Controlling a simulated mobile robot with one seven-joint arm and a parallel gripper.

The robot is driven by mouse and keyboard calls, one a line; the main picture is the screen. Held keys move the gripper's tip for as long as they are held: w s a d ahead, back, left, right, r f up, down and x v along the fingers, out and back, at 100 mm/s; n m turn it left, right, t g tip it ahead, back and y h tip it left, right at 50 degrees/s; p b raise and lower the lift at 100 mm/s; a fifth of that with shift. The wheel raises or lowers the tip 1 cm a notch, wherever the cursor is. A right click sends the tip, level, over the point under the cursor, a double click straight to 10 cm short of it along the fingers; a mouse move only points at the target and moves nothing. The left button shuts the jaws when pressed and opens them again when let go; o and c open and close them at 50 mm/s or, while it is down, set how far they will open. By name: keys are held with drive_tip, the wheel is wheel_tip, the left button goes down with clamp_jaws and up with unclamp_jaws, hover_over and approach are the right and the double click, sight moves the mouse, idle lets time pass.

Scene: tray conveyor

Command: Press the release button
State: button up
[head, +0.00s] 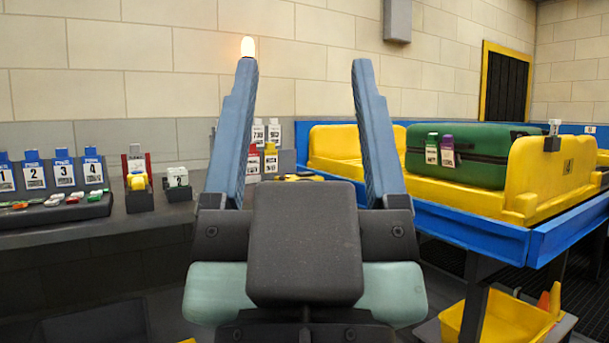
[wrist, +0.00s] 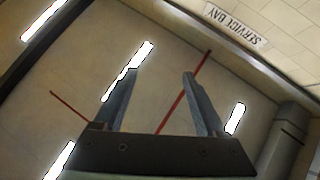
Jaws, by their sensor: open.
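My gripper (head: 305,66) is open and empty, its two blue fingers pointing up in the middle of the head view. It also shows open in the wrist view (wrist: 161,74), with only ceiling and wall beyond it. No part is clearly readable as the release button. Some items behind my left finger are partly hidden.
A grey counter (head: 135,222) runs along the left wall, with numbered blue tags (head: 63,168) on it. A blue-framed conveyor (head: 478,229) at right bears a yellow tray (head: 545,185) with a green suitcase (head: 478,157). A lit orange lamp (head: 248,46) shows above my left finger. A yellow bin (head: 490,318) stands low at right.

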clamp_jaws()
idle(0.4)
idle(1.4)
